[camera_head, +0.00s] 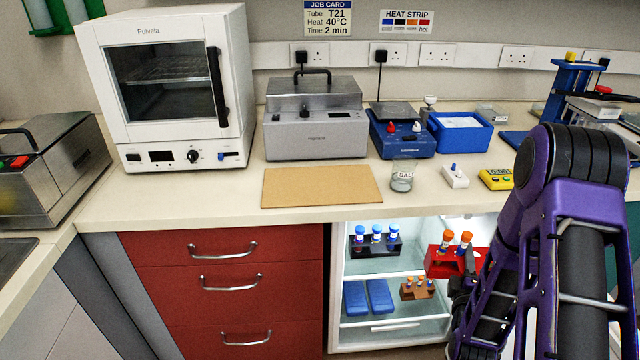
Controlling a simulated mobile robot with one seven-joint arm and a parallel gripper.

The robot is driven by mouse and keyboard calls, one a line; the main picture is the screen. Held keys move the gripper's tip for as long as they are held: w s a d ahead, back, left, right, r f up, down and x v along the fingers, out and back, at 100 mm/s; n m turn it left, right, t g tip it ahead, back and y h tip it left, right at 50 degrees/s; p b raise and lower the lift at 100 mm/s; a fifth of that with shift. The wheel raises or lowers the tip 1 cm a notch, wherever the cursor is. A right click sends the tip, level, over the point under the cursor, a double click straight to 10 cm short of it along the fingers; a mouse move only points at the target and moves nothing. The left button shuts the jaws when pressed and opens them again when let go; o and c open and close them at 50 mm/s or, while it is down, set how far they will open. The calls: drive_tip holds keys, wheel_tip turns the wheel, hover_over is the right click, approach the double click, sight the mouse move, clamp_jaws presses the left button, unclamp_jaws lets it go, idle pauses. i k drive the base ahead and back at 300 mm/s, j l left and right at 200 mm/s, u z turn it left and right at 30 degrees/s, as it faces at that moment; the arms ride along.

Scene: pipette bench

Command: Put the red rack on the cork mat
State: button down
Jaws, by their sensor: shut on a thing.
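The red rack (441,264) holds orange-capped tubes. It is at the upper right of the open fridge (337,290) under the bench. My gripper (461,283) is at the rack's right side, shut on it and partly hidden by my dark arm links. I cannot tell whether the rack touches the shelf. The cork mat (320,187) lies flat and bare on the bench, up and to the left of the rack.
In the fridge are a black rack (376,245) of blue-capped tubes, a brown rack (417,291) and blue packs (367,297). The bench edge overhangs the fridge.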

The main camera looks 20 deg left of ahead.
sight(321, 190)
drive_tip(key=l+u, duration=0.2)
drive_tip(key=u, duration=0.2)
drive_tip(key=l+u, duration=0.25)
drive_tip(key=u, duration=0.15)
